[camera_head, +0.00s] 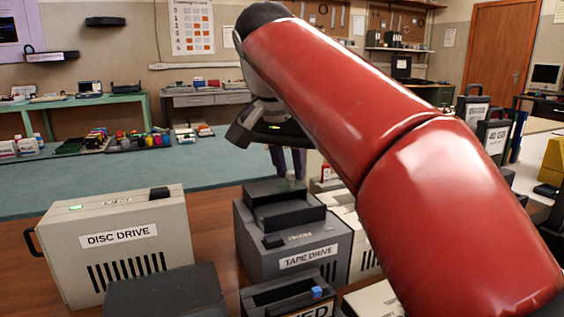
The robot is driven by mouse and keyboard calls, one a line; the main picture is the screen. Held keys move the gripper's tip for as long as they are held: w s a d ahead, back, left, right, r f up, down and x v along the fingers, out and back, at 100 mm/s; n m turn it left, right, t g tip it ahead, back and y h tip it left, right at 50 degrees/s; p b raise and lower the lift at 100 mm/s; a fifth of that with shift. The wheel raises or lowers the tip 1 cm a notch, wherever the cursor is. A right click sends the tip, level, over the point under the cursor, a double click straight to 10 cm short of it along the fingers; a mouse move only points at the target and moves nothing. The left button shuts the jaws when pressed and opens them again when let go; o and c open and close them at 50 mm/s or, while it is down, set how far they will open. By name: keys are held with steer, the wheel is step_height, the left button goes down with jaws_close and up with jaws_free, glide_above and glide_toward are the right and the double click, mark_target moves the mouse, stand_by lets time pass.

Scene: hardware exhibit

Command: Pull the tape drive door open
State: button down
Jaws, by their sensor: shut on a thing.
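The tape drive (282,262) is a dark grey box with a white "TAPE DRIVE" label, standing on the wooden table in the lower middle. Blocky dark parts rise on its top. My gripper (290,174) points down just behind the drive's far top edge, below my red arm. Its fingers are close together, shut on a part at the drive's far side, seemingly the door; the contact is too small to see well.
A beige disc drive (120,245) with a side handle stands to the left. A dark box (165,292) and an open dark case (290,295) stand in front. My arm hides much of the right side.

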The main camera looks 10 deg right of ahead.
steer(key=c, duration=1.3)
jaws_free()
steer(key=shift+s, duration=0.1)
steer(key=p+v, duration=0.1)
steer(key=v, duration=0.6)
steer(key=shift+s+r, duration=0.15)
steer(key=shift+r, duration=0.2)
